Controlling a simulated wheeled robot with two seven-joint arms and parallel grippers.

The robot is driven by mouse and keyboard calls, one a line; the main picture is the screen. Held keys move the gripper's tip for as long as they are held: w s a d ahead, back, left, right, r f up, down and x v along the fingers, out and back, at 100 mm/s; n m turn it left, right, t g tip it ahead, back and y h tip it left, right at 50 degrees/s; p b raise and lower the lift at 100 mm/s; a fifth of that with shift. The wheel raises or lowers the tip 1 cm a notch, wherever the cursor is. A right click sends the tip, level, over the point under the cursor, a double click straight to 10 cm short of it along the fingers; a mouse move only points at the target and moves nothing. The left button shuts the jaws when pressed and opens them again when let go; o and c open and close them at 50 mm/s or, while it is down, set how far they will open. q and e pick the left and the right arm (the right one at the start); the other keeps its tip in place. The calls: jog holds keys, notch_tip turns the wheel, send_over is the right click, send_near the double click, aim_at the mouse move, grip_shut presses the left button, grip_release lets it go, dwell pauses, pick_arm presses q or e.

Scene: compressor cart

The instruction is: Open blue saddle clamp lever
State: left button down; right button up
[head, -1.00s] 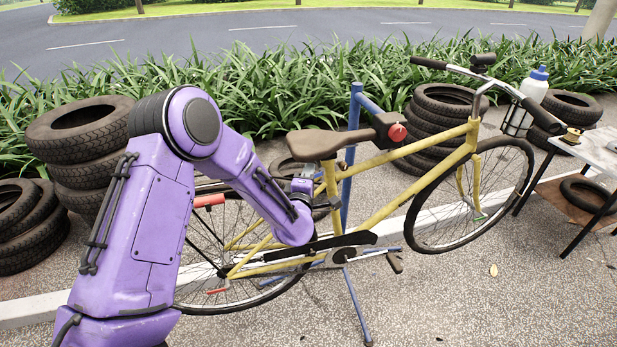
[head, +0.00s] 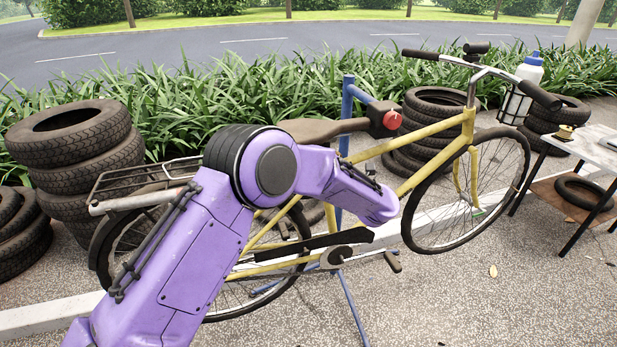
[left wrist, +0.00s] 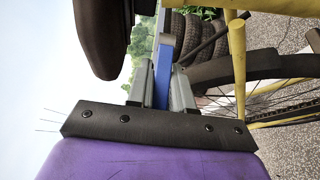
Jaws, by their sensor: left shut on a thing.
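The yellow bicycle (head: 437,168) is held up on a blue stand (head: 346,105). Its dark saddle (head: 318,130) is partly behind my arm in the head view and shows at the upper left of the left wrist view (left wrist: 100,35). My left gripper (left wrist: 161,88) is shut on a blue bar, which looks like the blue saddle clamp lever (left wrist: 163,84). The bar lies between both fingers and points away from the camera. In the head view, my purple left arm hides the gripper, the lever and the saddle clamp. My right gripper is not in view.
A red knob (head: 392,120) sits on the stand's dark clamp. Yellow frame tubes (left wrist: 238,60) are close to the right of my fingers in the wrist view. Tyre stacks (head: 75,145) stand at the left and behind the bicycle. A table (head: 595,150) is at the right.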

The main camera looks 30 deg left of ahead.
pick_arm(q)
jog(key=n+g, duration=0.1)
jog(key=g, duration=0.1)
jog(key=n+g+b, duration=0.1)
jog(key=d+n+g+b, duration=0.1)
jog(key=g, duration=0.1)
jog(key=shift+w+d+f+n+g+y, duration=0.1)
jog(key=shift+w+f+n+g+y, duration=0.15)
jog(key=shift+w+n+g+y, duration=0.05)
jog(key=shift+w+d+r+n+g, duration=0.1)
jog(key=shift+n+g, duration=0.4)
jog(key=shift+g, duration=0.3)
jog(key=c, duration=1.1)
grip_release()
jog(key=shift+r, duration=0.1)
